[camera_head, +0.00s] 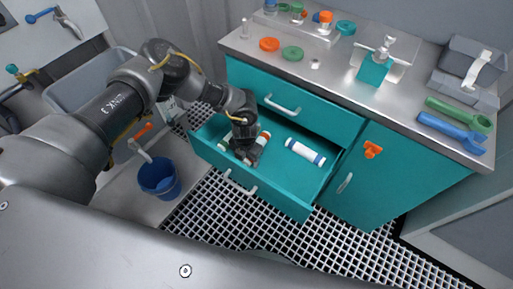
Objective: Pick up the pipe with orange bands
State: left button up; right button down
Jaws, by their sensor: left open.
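The pipe with orange bands (264,138) lies in the open teal drawer (283,198), partly hidden by my left gripper. It is white, with an orange band at its visible end. My left gripper (248,161) is open and points down into the drawer, over or around this pipe; I cannot tell whether it touches it. A white pipe with blue bands (305,152) lies to the right in the same drawer. Another pale pipe (225,141) shows just left of the gripper, mostly hidden. My right gripper is not in view.
The drawer's front wall and handle (239,183) stand near the gripper. A closed drawer handle (283,105) is above. A blue bucket (159,178) stands at left.

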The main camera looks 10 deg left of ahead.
pick_arm(q)
jog(key=c, duration=1.1)
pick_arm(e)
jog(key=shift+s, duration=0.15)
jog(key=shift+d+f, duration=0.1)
